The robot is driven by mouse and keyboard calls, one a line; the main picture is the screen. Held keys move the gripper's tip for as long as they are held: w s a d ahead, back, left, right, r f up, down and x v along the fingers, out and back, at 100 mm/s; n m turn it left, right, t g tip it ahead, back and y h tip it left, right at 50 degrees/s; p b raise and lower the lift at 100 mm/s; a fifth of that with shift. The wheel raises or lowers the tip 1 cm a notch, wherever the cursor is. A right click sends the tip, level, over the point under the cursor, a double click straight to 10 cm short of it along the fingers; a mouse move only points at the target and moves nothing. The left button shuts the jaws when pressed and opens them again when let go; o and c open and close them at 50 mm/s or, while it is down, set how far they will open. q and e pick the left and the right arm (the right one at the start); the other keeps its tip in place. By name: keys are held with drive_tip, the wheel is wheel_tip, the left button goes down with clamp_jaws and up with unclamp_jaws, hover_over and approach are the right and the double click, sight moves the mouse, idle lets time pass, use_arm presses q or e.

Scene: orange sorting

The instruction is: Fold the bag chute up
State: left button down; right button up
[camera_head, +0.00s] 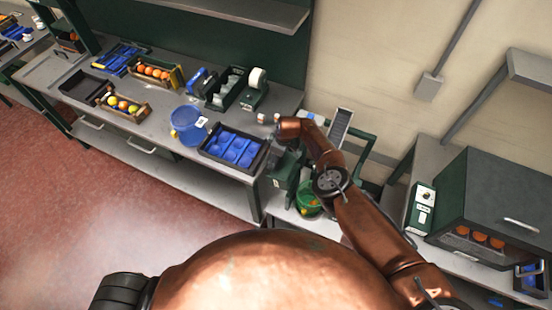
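My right arm comes in from the lower right and reaches to the bench's right end. My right gripper (272,122) is at the far end of this arm, near small pale parts by the bench edge. It is too small to tell whether its fingers are open or shut. A grey narrow panel (341,126) stands tilted on a green frame (362,147) just right of my forearm. It may be the bag chute, but I cannot tell for sure. My arm hides part of the green machine (287,170) below. My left gripper is not in view.
A green bucket (307,209) with orange fruit stands below my arm. A dark green cabinet (500,185) stands at right. The red floor at left is clear.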

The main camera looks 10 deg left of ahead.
drive_tip(key=o, duration=1.3)
drive_tip(key=shift+a+f, duration=0.1)
drive_tip(key=shift+a, duration=0.05)
drive_tip(key=shift+o, duration=0.7)
drive_tip(key=shift+f, duration=0.1)
drive_tip(key=shift+o, duration=1.3)
drive_tip(key=shift+w+a, duration=0.1)
drive_tip(key=shift+a, duration=0.05)
drive_tip(key=v, duration=1.2)
drive_tip(key=shift+d, duration=0.25)
drive_tip(key=shift+a, duration=0.1)
